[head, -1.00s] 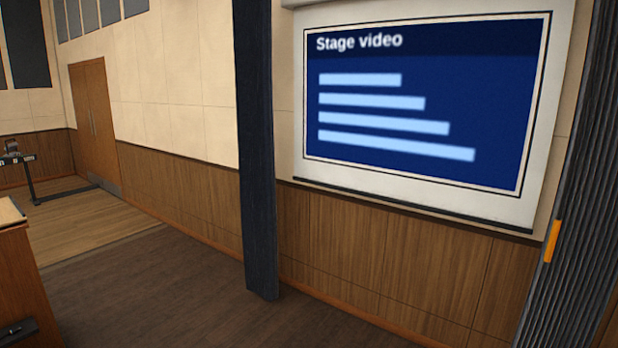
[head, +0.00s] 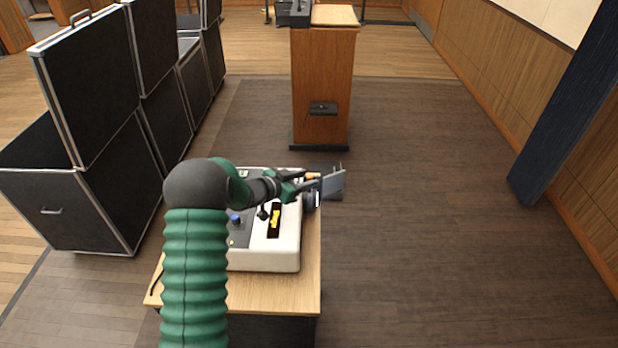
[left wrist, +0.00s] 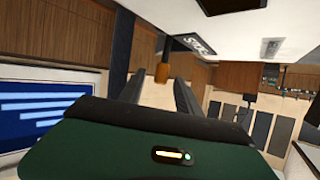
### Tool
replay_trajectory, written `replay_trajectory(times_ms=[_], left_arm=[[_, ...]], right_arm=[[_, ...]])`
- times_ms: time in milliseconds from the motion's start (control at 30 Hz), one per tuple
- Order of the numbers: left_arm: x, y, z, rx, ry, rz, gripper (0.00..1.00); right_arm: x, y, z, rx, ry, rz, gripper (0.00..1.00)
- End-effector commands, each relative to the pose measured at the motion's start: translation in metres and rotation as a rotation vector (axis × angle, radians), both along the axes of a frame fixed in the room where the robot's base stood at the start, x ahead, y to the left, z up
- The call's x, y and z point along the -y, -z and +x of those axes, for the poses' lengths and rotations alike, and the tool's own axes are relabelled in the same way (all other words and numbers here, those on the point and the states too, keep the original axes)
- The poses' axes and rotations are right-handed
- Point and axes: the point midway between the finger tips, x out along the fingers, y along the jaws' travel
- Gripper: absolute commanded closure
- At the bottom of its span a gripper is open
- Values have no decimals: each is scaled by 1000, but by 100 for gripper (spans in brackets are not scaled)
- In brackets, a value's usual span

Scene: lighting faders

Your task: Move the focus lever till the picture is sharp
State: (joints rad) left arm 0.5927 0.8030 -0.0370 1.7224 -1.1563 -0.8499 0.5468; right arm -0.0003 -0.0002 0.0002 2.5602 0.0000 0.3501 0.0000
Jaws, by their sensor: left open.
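The white projector (head: 265,262) stands on a small wooden table, its dark lens (head: 311,199) at its right side. A small orange knob (head: 313,176) shows near the lens and looks like the focus lever's end; in the left wrist view an orange-brown knob (left wrist: 162,73) stands between the fingertips. My left gripper (head: 312,184) is open around or just short of this knob; I cannot tell whether it touches. The projected picture (left wrist: 45,117) shows at the left wrist view's left edge, blue with pale bars, too small to judge sharpness. My right gripper is out of view.
The table (head: 270,292) has the projector over most of its top. Black flight cases (head: 100,130) are stacked at the left. A wooden lectern (head: 322,85) stands beyond. The floor right of the table is clear up to a dark curtain (head: 570,105).

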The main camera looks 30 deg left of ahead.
Motion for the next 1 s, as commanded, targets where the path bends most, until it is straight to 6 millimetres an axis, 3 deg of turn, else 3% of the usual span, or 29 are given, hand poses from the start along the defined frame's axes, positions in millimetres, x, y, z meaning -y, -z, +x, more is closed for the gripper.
replay_trajectory(times_ms=[167, 433, 767, 1000], left_arm=[[0, 10, 20, 0, 0, -3, 60], [-1, 12, 22, 0, -2, -5, 60], [2, 10, 22, 1, -1, -1, 100], [2, 9, 23, 4, 4, -3, 100]], right_arm=[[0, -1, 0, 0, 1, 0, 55], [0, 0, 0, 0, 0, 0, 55], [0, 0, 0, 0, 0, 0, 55], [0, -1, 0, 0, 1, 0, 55]])
